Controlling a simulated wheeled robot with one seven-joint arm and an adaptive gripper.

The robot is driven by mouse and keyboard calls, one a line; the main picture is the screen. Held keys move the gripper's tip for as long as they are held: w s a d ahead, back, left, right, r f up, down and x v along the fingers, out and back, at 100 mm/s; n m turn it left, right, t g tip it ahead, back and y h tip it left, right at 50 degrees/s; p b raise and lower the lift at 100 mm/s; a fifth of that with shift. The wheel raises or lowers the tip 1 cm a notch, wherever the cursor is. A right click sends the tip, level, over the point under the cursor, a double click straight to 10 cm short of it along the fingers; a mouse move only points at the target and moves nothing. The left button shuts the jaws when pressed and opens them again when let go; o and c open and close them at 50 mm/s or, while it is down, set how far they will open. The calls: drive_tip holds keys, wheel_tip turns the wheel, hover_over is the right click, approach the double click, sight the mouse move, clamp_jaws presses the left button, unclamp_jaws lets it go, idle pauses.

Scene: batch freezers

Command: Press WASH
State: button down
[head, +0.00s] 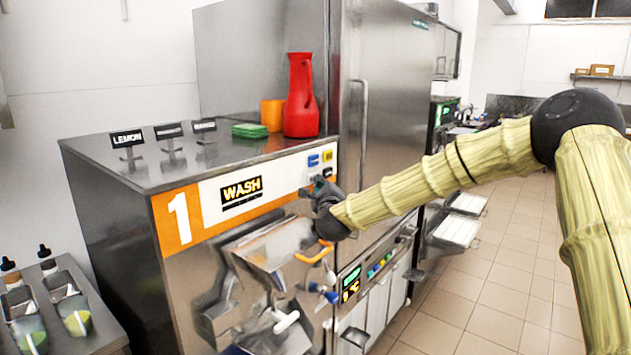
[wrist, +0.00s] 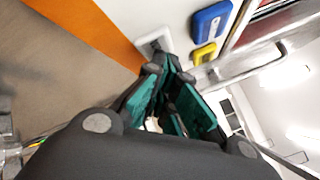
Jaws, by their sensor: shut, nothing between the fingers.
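The machine marked 1 has a white and orange front panel with a black WASH sign (head: 242,192). At the panel's right end are a blue button (head: 313,160), a yellow button (head: 327,156) and a small dark button in a pale frame (head: 328,173). The blue button (wrist: 211,20) and yellow button (wrist: 204,53) also show in the wrist view; their markings are too small to read. My gripper (head: 318,183) is shut and empty at the panel. In the wrist view its teal fingertips (wrist: 161,62) are over the pale-framed button (wrist: 154,42), partly hiding it; contact cannot be told.
A red jug (head: 300,98), an orange cup (head: 271,115) and green stacked items (head: 249,131) stand on the machine top. Below my gripper are a tilted steel hopper lid (head: 275,245) and an orange handle (head: 314,256). Tiled floor is clear at right.

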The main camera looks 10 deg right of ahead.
drive_tip(key=shift+s+d, duration=0.1)
drive_tip(key=shift+s, duration=0.05)
drive_tip(key=shift+s+d+b, duration=0.4)
drive_tip(key=shift+s+b, duration=0.15)
drive_tip(key=shift+s, duration=0.05)
idle(0.4)
drive_tip(key=s+d+b, duration=0.1)
drive_tip(key=s, duration=0.1)
drive_tip(key=s+d+b, duration=0.1)
drive_tip(key=s+d, duration=0.1)
idle(0.5)
drive_tip(key=shift+f, duration=0.15)
idle(0.4)
